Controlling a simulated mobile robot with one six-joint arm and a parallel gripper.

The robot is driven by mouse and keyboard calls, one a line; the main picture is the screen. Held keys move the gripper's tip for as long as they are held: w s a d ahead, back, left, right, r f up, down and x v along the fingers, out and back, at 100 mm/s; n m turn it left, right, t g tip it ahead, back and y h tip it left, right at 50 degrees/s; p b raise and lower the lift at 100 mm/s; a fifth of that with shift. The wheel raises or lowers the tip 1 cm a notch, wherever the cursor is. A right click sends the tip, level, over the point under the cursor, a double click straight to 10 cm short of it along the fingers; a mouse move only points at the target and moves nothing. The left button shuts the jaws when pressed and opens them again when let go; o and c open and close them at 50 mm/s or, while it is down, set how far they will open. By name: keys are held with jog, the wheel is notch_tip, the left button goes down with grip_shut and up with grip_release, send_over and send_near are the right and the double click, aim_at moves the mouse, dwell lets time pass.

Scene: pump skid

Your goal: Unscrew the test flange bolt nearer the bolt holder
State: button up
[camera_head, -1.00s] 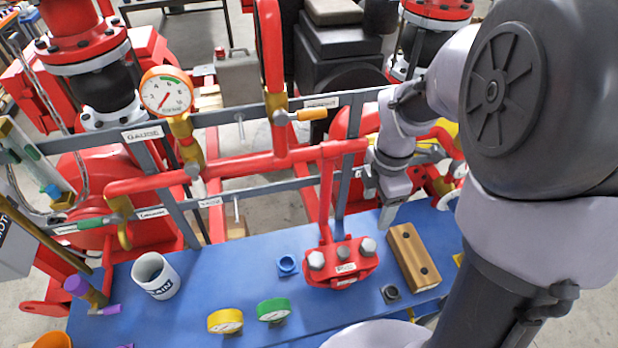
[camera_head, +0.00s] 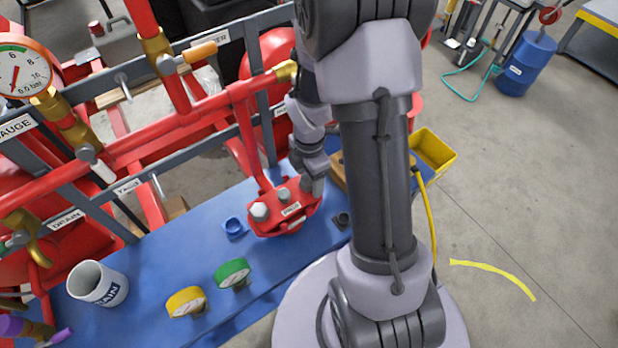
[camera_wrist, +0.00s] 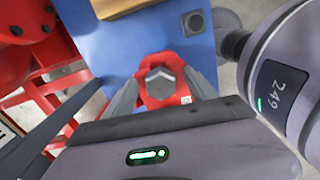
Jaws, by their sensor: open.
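The red test flange (camera_head: 290,215) stands on the blue bench top. In the wrist view that hex bolt head (camera_wrist: 160,88) sits between the two spread fingers of my gripper (camera_wrist: 160,76), on the red flange (camera_wrist: 178,66). Gaps show beside the head; finger contact is not visible. The wooden bolt holder (camera_head: 338,172) is mostly hidden behind my arm; a wooden edge (camera_wrist: 118,8) shows in the wrist view.
A dark square fitting (camera_head: 341,221) lies close right of the flange. A blue ring (camera_head: 234,228), a green gauge (camera_head: 232,272), a yellow gauge (camera_head: 186,302) and a white drain cup (camera_head: 98,284) stand to the left. Red pipework (camera_head: 190,118) runs behind.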

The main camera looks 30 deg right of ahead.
grip_shut()
jog(key=shift+r+n+p, duration=0.25)
jog(key=shift+n+p, duration=0.45)
jog(key=shift+n, duration=0.4)
jog(key=n+p, duration=0.1)
jog(key=n, duration=0.1)
jog(key=shift+n, duration=0.4)
jog(key=n+p, duration=0.3)
jog(key=n, duration=0.4)
jog(key=shift+w+r+p, duration=0.1)
jog(key=shift+w+p, duration=0.05)
jog(key=shift+p, duration=0.75)
jog(key=shift+p, duration=0.5)
jog(key=n+p, duration=0.1)
jog(key=p, duration=0.5)
jog(key=shift+w+d+r, duration=0.1)
jog(key=shift+w, duration=0.1)
jog(key=p, duration=0.6)
jog(key=shift+s+f+n, duration=0.2)
jog(key=shift+s+n, duration=0.1)
jog(key=shift+s, duration=0.05)
